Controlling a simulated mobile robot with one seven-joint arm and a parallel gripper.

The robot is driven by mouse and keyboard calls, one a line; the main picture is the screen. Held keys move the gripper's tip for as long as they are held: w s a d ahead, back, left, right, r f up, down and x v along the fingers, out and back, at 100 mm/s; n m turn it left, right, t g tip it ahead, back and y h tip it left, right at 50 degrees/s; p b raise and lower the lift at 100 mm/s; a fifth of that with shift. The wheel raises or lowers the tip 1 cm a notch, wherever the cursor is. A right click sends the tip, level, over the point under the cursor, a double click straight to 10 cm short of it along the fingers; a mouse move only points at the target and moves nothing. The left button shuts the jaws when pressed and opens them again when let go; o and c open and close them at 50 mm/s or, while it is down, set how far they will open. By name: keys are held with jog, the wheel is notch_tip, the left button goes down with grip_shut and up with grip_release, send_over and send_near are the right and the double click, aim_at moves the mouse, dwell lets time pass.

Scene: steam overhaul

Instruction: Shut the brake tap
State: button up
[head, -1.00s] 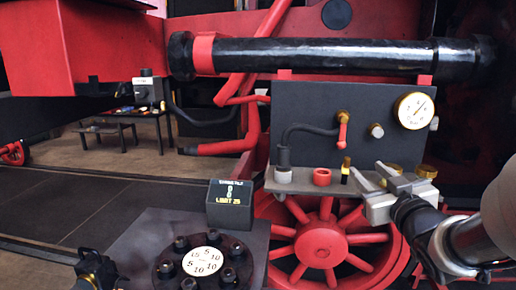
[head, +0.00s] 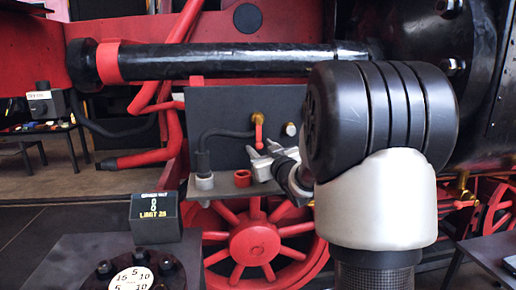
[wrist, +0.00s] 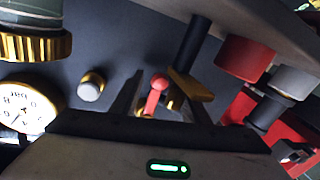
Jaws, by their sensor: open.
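The brake tap (head: 258,132) has a red handle on a brass body and is mounted on the dark upright panel (head: 222,105). In the head view its handle hangs roughly downward. My gripper (head: 261,154) is open just below and in front of the handle. In the wrist view the red handle (wrist: 157,95) shows between the two dark fingers (wrist: 154,78), with brass behind it. I see no grip on it, and cannot tell whether a finger touches it.
A pressure gauge (wrist: 25,108) and a grey-and-brass knob (wrist: 91,87) are beside the tap. A display box (head: 155,217) stands at front left. My arm hides the panel's right side.

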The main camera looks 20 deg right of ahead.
jog(key=shift+w, duration=0.2)
grip_shut()
jog(key=shift+a+m+b, duration=0.25)
jog(key=shift+m+b, duration=0.45)
jog(key=shift+b, duration=0.15)
jog(key=shift+r, duration=0.2)
grip_release()
jog(key=shift+a+f, duration=0.1)
jog(key=shift+a, duration=0.05)
jog(key=s, duration=1.7)
jog(key=shift+s+f+b, duration=0.15)
jog(key=shift+f+b, duration=0.1)
jog(key=shift+b, duration=0.05)
